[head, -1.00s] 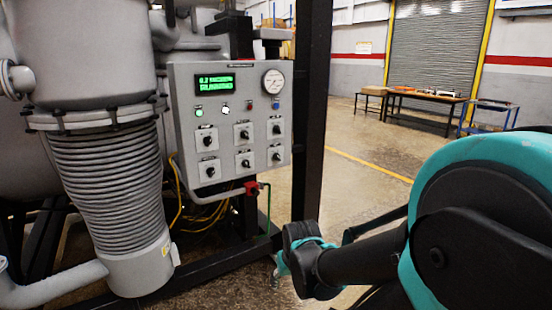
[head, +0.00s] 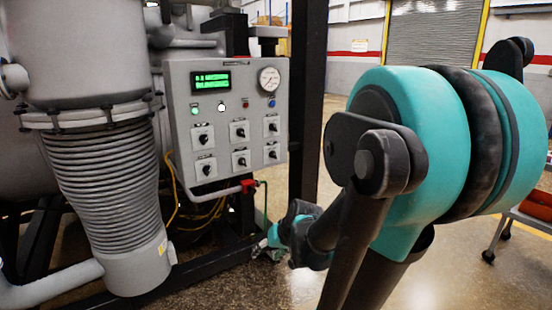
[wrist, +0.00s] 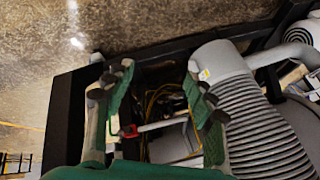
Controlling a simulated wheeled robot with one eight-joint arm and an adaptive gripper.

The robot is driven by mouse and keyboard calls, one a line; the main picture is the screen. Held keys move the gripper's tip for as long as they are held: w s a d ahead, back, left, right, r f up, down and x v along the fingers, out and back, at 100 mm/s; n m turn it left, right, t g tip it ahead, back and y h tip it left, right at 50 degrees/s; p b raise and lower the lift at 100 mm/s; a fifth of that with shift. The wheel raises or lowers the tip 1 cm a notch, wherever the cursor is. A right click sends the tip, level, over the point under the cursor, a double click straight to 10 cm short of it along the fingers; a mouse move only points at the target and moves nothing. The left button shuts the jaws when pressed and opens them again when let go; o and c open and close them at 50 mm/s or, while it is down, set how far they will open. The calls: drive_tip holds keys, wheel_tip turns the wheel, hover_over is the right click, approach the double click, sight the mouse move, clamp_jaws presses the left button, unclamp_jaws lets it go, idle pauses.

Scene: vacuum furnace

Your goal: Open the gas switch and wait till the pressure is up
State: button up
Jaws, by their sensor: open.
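The grey control panel (head: 225,125) stands on the frame, with a green display (head: 210,80), a round pressure gauge (head: 269,80) and several black rotary knobs. The gauge reading and display text are too small to read surely. A small red valve handle (head: 248,187), which appears to be the gas switch, sits on a pipe below the panel. My gripper (head: 268,243) is low, below and slightly right of the red handle, apart from it. In the wrist view my gripper (wrist: 158,74) is open and empty; the red handle (wrist: 129,131) shows beside the left finger.
A ribbed grey bellows column (head: 105,180) stands left of the panel. A black upright post (head: 307,110) is right of it. Yellow cables (head: 180,210) hang below the panel. Open floor (head: 310,285) lies in front; a cart (head: 530,215) stands at the right.

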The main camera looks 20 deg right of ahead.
drive_tip(key=w+d+r+m+t+y, duration=0.1)
drive_tip(key=w+r+m+t+y, duration=0.1)
drive_tip(key=w+r, duration=0.5)
drive_tip(key=m+t, duration=0.5)
drive_tip(key=t, duration=0.4)
approach(275, 156)
drive_tip(key=x, duration=0.9)
drive_tip(key=shift+f, duration=0.1)
drive_tip(key=shift+c, duration=0.5)
drive_tip(key=c, duration=1.1)
drive_tip(key=shift+o, duration=0.2)
